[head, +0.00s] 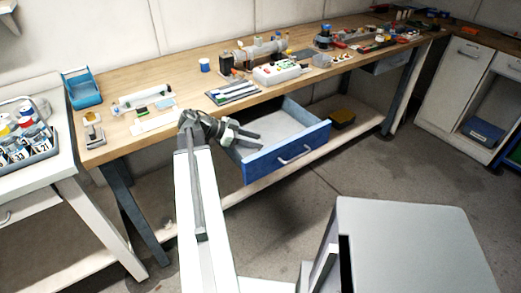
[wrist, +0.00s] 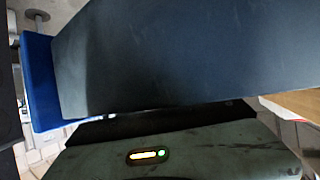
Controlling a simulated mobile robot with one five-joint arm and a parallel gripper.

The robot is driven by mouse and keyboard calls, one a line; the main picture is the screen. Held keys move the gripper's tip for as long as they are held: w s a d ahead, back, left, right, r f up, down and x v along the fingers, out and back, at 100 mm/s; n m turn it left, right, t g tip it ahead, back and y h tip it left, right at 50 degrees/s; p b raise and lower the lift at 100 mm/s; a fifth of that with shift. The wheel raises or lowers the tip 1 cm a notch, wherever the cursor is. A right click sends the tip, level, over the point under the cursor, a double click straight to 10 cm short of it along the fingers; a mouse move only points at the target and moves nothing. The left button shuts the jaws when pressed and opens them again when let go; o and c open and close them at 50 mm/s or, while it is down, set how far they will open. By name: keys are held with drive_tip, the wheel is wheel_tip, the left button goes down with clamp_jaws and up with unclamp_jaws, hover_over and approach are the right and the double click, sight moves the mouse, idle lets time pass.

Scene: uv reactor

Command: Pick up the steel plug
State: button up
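My gripper (head: 258,142) is over the open blue drawer (head: 290,157) under the workbench. Its two dark fingers look spread apart, with nothing seen between them. I cannot make out the steel plug in either view; small parts on the bench are too small to tell apart. In the wrist view a large dark grey surface fills the middle and hides most of what lies beyond. The blue drawer front (wrist: 42,85) shows at the left there.
The wooden workbench (head: 190,75) carries a blue tote (head: 82,88), a white control box (head: 277,72), a blue cup (head: 205,65) and several small parts. A white side table (head: 30,165) with a bottle rack (head: 25,130) stands left. Open floor lies right of the drawer.

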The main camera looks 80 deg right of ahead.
clamp_jaws()
drive_tip(key=shift+r, duration=0.1)
wheel_tip(320, 180, up, 10)
drive_tip(key=p, duration=1)
